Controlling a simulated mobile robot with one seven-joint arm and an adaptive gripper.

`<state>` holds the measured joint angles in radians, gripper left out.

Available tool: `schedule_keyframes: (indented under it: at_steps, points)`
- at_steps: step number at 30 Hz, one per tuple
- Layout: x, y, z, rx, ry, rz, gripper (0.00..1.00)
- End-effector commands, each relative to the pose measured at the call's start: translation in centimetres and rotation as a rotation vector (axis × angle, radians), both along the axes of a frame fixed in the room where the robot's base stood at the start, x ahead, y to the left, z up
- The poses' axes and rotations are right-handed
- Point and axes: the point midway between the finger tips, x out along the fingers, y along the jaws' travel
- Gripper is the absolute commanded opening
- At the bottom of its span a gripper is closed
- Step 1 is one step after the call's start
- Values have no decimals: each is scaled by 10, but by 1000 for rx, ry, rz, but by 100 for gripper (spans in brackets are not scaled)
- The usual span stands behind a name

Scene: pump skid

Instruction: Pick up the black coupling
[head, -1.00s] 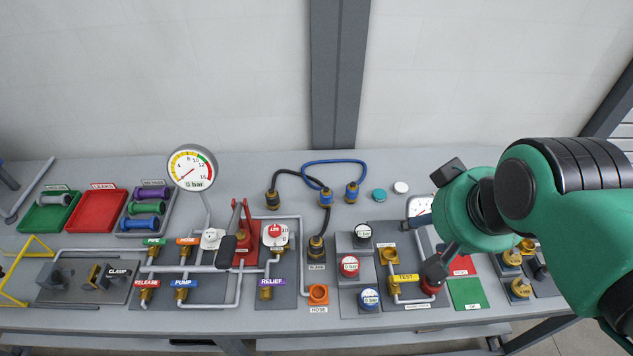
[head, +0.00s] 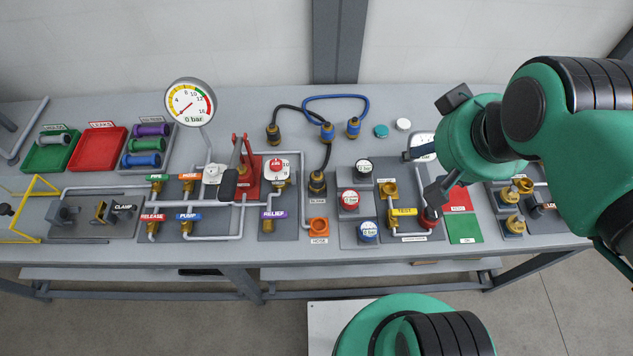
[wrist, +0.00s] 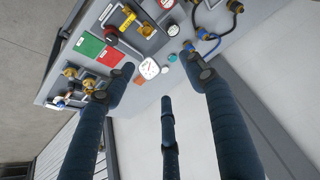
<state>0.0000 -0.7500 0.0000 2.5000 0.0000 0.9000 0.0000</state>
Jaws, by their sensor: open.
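In the head view, a black-sleeved coupling with brass (head: 317,182) stands upright on a grey plate left of the round gauges, at one end of a black hose. A second dark coupling (head: 273,133) stands farther back and left on the same hose. Two blue couplings (head: 340,129) stand beside it. My gripper (head: 422,172) is open and empty above the right part of the bench, well right of the black couplings. The wrist view shows its spread fingers (wrist: 158,64), with nothing between them.
A teal cap (head: 381,131) and a white cap (head: 403,124) lie between the hoses and my gripper. A tall pressure gauge (head: 190,101) and a red lever pump (head: 247,175) stand at the left. Small gauges (head: 349,200) stand right of the front black coupling.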

Motion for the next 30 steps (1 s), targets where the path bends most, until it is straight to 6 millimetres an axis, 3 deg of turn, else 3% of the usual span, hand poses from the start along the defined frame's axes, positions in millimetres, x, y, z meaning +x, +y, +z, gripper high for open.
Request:
schedule_keyframes:
  at_steps: [22,30]
  points:
    - [1,0,0,0,1,1,59]
    - [22,9,-3,4,39,17,59]
